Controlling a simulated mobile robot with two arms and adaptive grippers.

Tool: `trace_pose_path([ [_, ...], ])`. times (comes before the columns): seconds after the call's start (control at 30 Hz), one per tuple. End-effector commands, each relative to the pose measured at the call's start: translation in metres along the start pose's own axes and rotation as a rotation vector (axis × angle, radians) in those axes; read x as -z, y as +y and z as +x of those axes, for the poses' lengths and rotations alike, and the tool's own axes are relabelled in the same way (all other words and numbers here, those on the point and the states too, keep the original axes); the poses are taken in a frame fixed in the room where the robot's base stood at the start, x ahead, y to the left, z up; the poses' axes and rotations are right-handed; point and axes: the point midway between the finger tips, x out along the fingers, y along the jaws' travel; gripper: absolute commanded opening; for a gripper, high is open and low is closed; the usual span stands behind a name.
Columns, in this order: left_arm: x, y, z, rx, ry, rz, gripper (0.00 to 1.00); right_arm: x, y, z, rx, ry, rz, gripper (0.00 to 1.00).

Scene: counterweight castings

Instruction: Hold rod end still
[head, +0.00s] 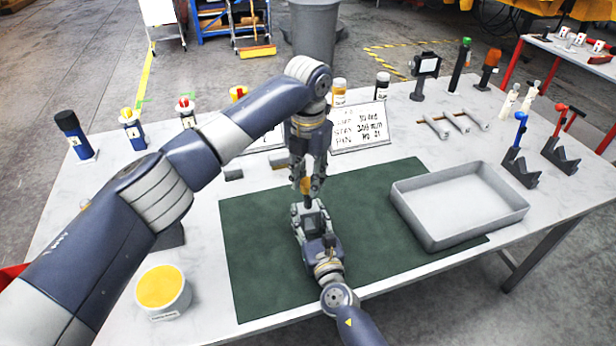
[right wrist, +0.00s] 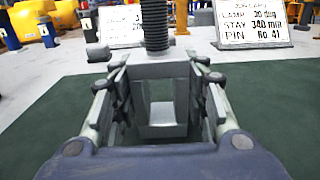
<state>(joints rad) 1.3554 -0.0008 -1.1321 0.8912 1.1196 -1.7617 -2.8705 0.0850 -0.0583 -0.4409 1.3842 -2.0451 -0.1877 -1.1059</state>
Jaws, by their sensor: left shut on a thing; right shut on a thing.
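The rod end (right wrist: 160,69) is a grey block with a dark threaded shank (right wrist: 155,25) standing upright from it. In the right wrist view it sits between the jaws of my right gripper (right wrist: 158,95), which is shut on it. In the head view my right gripper (head: 308,212) comes from the front over the green mat (head: 262,250). My left gripper (head: 306,188) points down just above it, shut on a small brass-coloured piece (head: 306,185) at the top of the shank. The fingers partly hide the piece, and I cannot tell how it meets the thread.
A grey tray (head: 465,205) stands empty on the right of the mat. Written signs (head: 360,128) stand behind. A yellow-filled tub (head: 162,290) is at front left. Bottles and clamps line the back and right. The mat is clear on both sides of my grippers.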

Motion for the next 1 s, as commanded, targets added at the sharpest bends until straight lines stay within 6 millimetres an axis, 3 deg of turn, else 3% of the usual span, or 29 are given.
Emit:
trace_pose_path([
  [0.03, 0.000, 0.002, -0.001, -0.003, -0.001, -0.003, 0.07, 0.000, -0.002, 0.000, 0.004, 0.000, 0.001, 0.00],
  [0.07, 0.000, 0.002, -0.001, -0.003, -0.001, -0.003, 0.30, 0.000, -0.002, 0.000, 0.004, 0.000, 0.001, 0.00],
  [0.13, 0.000, 0.002, -0.001, -0.003, -0.001, -0.003, 0.46, 0.000, -0.002, 0.000, 0.004, 0.000, 0.001, 0.00],
  [0.17, 0.000, 0.002, -0.001, -0.003, -0.001, -0.003, 0.48, 0.000, -0.002, 0.000, 0.004, -0.001, 0.001, 0.00],
  [0.53, 0.000, 0.001, -0.004, -0.001, -0.001, -0.003, 0.48, 0.000, -0.001, 0.000, 0.003, -0.001, 0.000, 0.00],
  [0.83, -0.001, 0.000, -0.039, -0.001, -0.002, -0.003, 0.48, 0.000, -0.001, 0.000, 0.002, 0.000, -0.001, 0.00],
  [1.0, 0.000, 0.000, -0.046, -0.001, 0.000, -0.003, 0.48, 0.000, -0.001, 0.000, 0.002, -0.001, -0.001, 0.00],
])
